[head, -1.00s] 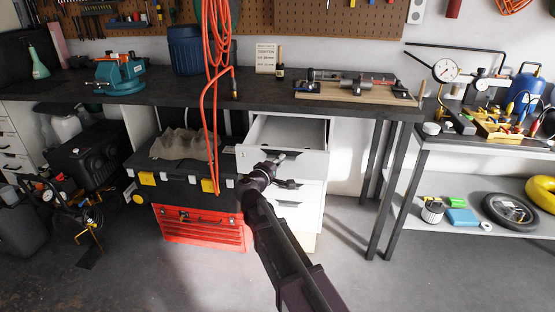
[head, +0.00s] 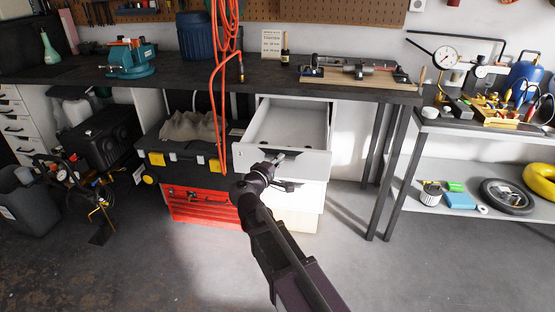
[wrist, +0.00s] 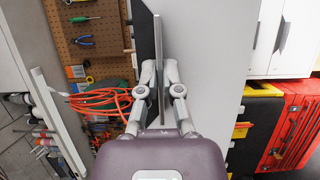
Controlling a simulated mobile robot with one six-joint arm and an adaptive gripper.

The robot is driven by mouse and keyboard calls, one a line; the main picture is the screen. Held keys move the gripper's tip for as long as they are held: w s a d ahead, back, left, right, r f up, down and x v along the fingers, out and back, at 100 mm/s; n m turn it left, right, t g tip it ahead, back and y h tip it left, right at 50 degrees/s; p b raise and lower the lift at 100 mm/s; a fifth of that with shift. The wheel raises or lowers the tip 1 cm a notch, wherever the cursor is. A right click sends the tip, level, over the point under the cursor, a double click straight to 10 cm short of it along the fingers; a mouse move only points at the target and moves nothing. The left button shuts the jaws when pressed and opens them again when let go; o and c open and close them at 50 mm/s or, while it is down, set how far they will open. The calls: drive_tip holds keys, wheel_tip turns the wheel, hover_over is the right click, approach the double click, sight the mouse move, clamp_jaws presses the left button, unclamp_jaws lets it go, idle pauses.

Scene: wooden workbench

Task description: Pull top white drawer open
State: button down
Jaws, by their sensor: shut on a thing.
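The top white drawer (head: 250,157) stands well open under the bench, and its empty inside shows in the head view. Its front panel also shows in the wrist view (wrist: 212,50) as a pale surface. My gripper (head: 279,158) is at the middle of the drawer front. In the wrist view my gripper (wrist: 159,88) has its two fingers closed on a thin grey strip, which looks like the drawer's handle (wrist: 158,40). In the head view my gripper hides part of the handle.
White drawers (head: 296,196) below look closed. A black toolbox (head: 185,160) on a red tool chest (head: 197,204) stands close on the left. Orange hose (head: 222,100) hangs near the drawer's left side. A table leg (head: 376,165) stands to the right. Floor in front is clear.

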drive_tip(key=c, duration=0.8)
unclamp_jaws()
drive_tip(key=shift+s, duration=0.2)
drive_tip(key=shift+v, duration=5.9)
drive_tip(key=shift+a, duration=0.1)
